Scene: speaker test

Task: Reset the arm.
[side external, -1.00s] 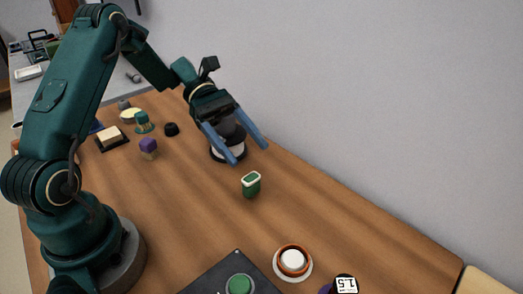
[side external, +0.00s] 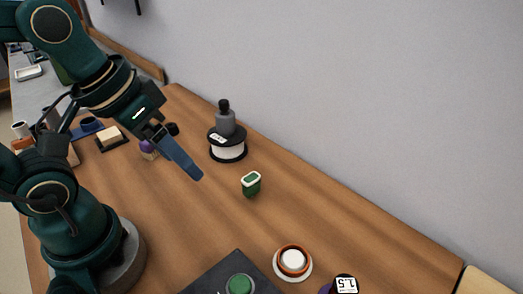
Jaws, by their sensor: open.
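My gripper (side external: 197,176) has blue fingers and hangs over the left-middle of the wooden table, pointing down and to the right. One finger shows clearly and the other is mostly hidden behind it. It is open, with nothing seen between the fingers. My dark green arm is folded back above its round base at the left. A grey bottle-like object with a black top (side external: 225,121) stands on a black and white spool (side external: 229,150), right of the gripper and apart from it.
A green and white block (side external: 251,184) stands mid-table. Nearer are a white and orange round piece (side external: 292,261), a dark plate with a green button (side external: 240,285), and a white-labelled weight (side external: 345,285). A purple block (side external: 148,149) is behind the gripper.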

